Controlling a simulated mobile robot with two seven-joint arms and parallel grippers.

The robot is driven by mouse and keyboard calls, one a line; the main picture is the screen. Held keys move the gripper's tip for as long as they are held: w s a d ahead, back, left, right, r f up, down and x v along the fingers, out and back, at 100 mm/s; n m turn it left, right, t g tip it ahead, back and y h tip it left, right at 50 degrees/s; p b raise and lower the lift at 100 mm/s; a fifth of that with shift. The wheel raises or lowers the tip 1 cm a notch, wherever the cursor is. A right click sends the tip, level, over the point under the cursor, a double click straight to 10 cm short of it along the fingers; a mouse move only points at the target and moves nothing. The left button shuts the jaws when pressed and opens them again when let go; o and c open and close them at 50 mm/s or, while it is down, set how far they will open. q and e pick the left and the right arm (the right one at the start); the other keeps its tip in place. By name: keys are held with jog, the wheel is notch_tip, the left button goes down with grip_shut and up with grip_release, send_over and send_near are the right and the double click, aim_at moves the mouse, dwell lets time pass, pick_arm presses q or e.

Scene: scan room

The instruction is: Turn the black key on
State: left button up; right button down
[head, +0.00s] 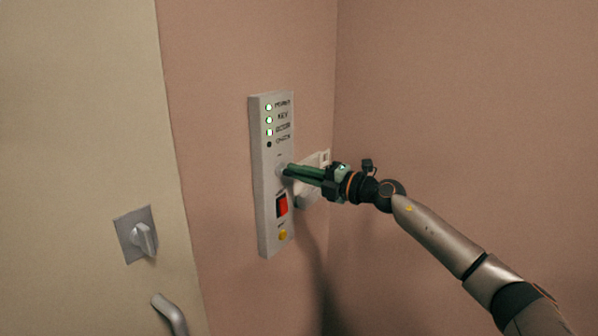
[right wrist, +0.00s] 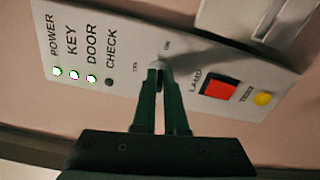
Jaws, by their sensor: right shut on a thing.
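A light grey control panel (head: 267,220) is mounted upright on the pink wall; it also fills much of the right wrist view (right wrist: 125,45). My right gripper (head: 287,171) reaches its middle from the right, with two green fingers. In the right wrist view the fingertips (right wrist: 160,70) are closed around the black key (right wrist: 160,83), at the key switch between small position marks. The fingers hide most of the key, so I cannot tell its exact angle. The POWER, KEY and DOOR lamps (right wrist: 73,75) are lit; the CHECK lamp (right wrist: 109,82) is dark. My left gripper is not in view.
Below the key are a red lamp switch (head: 282,205) and a yellow button (head: 283,235). A white wall fixture (head: 310,190) is just right of the panel, behind my gripper. A cream door at left has a turn knob (head: 145,238) and lever handle (head: 170,312).

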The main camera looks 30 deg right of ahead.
jog(key=shift+m, duration=0.9)
jog(key=shift+f, duration=0.1)
jog(key=c, duration=1)
grip_release()
jog(key=shift+o, duration=0.2)
jog(key=b+v, duration=1)
jog(key=v, duration=0.2)
jog(key=shift+s, duration=0.25)
